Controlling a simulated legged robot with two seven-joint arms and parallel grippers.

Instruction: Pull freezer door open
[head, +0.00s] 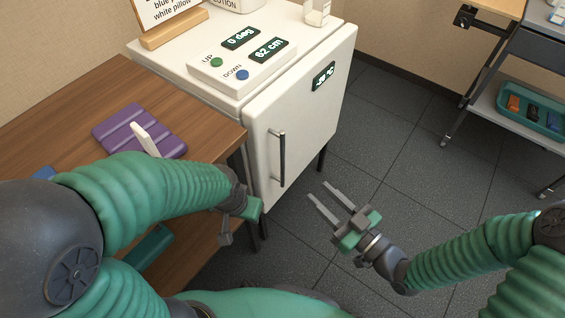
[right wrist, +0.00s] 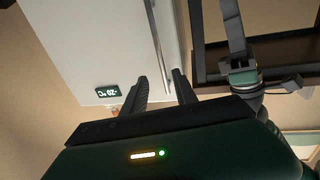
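The white freezer door (head: 305,125) looks shut, on the front of the white freezer cabinet. Its upright metal bar handle (head: 282,158) is on the door's left side. My right gripper (head: 318,189) is open and empty, in front of and to the right of the handle, with its fingers pointing toward the door. In the right wrist view the handle (right wrist: 158,35) appears between the directions of the two open fingers (right wrist: 159,75), but the head view shows a gap. My left gripper (head: 240,222) is by the table's front corner, left of the handle; its fingers are unclear.
A control box (head: 240,60) with UP and DOWN buttons sits on the freezer. A brown table (head: 75,115) with a purple rack (head: 120,125) stands left of the freezer. The dark tiled floor (head: 385,150) right of the door is clear. A cart (head: 520,110) stands farther right.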

